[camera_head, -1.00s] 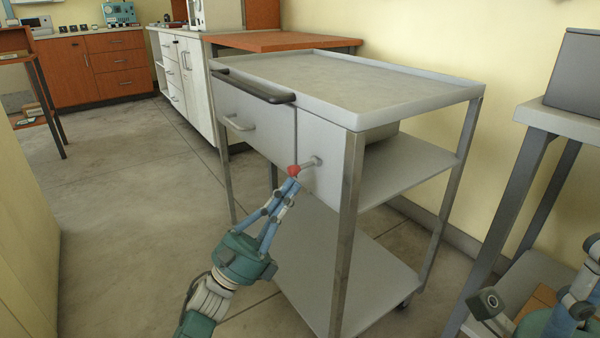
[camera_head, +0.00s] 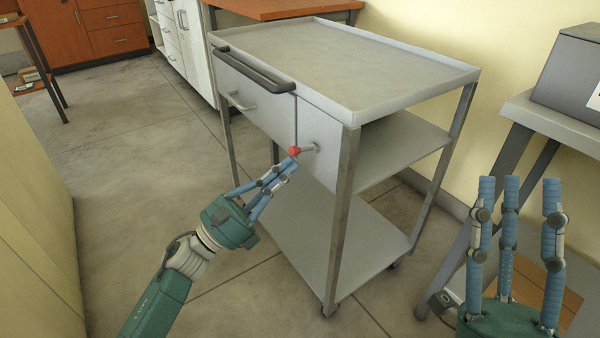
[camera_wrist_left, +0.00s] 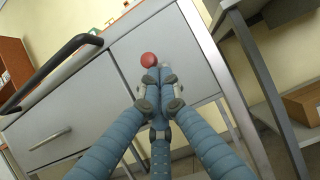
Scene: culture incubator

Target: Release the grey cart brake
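The grey cart (camera_head: 408,92) stands in the middle of the head view. A short lever with a red knob (camera_head: 294,151) sticks out from its front panel, right of the drawer. The red knob also shows in the left wrist view (camera_wrist_left: 148,59). My left gripper (camera_head: 292,164) has its blue fingers drawn together, with the tips just below the knob. Nothing shows between them, and I cannot tell whether they touch the knob. The fingertips partly hide the lever in the wrist view. My right gripper (camera_head: 520,185) is open and empty, fingers pointing up, right of the cart.
The cart has a black push handle (camera_head: 254,70) and a silver drawer handle (camera_head: 240,102). A grey side table (camera_head: 530,112) bearing a dark box (camera_head: 572,75) stands at the right near the wall. Open floor (camera_head: 130,150) lies left of the cart.

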